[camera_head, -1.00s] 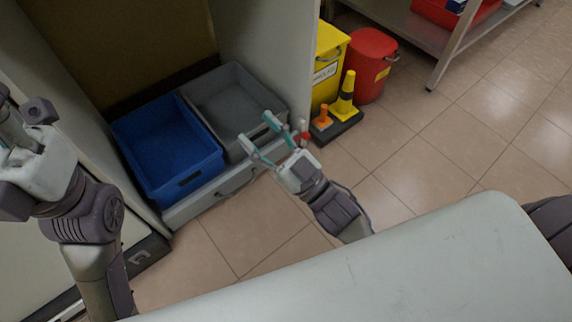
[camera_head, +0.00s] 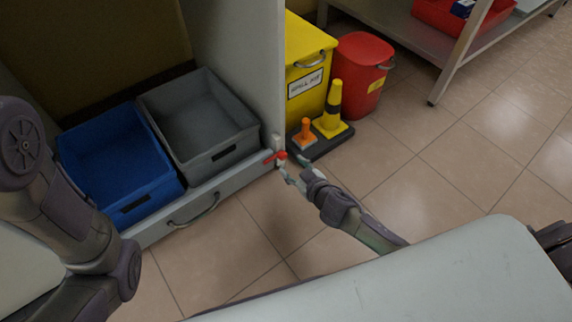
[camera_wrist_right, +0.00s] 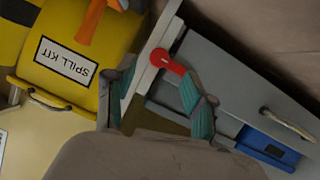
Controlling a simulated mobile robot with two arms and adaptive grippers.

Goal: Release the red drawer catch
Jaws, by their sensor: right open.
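The red catch (camera_head: 276,156) is a small lever at the right end of the pale drawer front (camera_head: 236,183), beside the cabinet's side panel. It also shows in the right wrist view (camera_wrist_right: 166,61), with a round red end on the pale post and an arm reaching over the drawer front. My right gripper (camera_head: 293,165) is at the catch. In the right wrist view its teal-padded fingers (camera_wrist_right: 158,92) are apart, with the catch just beyond and between them; I cannot tell whether they touch it. My left gripper is out of frame; only left arm links show.
A blue bin (camera_head: 116,160) and a grey bin (camera_head: 198,118) sit in the drawer, which has a bar handle (camera_head: 196,211). Right of the cabinet stand a yellow spill-kit box (camera_head: 309,62), cones (camera_head: 330,115) on a dark base and a red bin (camera_head: 361,72). Floor in front is clear.

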